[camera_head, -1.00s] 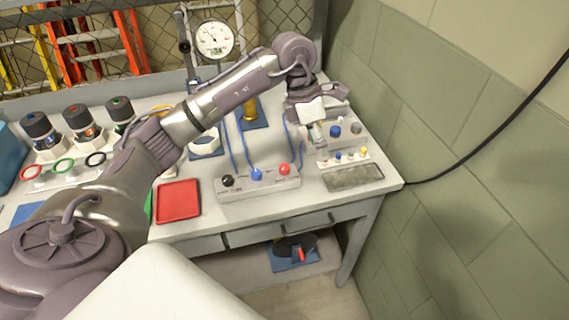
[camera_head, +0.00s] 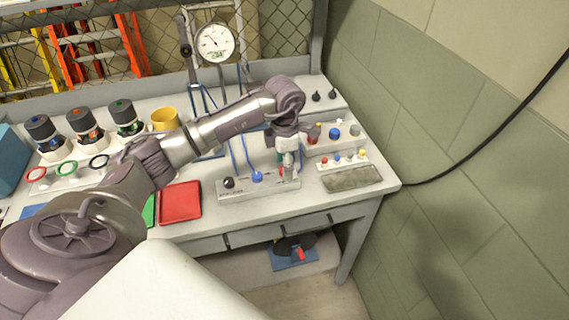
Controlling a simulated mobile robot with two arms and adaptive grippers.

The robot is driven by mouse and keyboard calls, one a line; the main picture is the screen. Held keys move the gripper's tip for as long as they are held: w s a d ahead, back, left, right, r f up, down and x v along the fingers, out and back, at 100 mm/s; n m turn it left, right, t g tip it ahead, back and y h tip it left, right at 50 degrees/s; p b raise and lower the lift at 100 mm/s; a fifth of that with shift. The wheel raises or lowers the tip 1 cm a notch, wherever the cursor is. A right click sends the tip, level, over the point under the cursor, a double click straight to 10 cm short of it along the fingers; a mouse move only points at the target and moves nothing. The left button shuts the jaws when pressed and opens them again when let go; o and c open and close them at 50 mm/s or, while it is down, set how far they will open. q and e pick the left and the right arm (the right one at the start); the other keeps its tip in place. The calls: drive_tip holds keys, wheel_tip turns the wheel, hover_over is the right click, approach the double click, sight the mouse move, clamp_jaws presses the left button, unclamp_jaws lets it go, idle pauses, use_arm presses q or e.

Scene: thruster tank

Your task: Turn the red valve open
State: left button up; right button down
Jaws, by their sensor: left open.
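A grey-white valve box (camera_head: 258,190) stands near the table's front edge, with a black knob (camera_head: 229,183), a blue knob (camera_head: 257,176) and a red knob (camera_head: 281,171) in a row. The red knob, at the box's right end, is mostly hidden behind my left gripper. My left gripper (camera_head: 288,168) points down at that knob. It is open, with its fingers at or just above the knob; I cannot tell whether they touch it. My right gripper is not in view.
A small panel of coloured knobs (camera_head: 343,160) and a grey slab (camera_head: 352,178) lie to the right. A red tray (camera_head: 180,203) lies left of the box. A yellow mug (camera_head: 165,118) and several dark-capped jars (camera_head: 85,124) stand farther left. A green block wall (camera_head: 450,160) borders the right.

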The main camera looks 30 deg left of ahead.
use_arm(q)
drive_tip(key=shift+f, duration=0.55)
clamp_jaws()
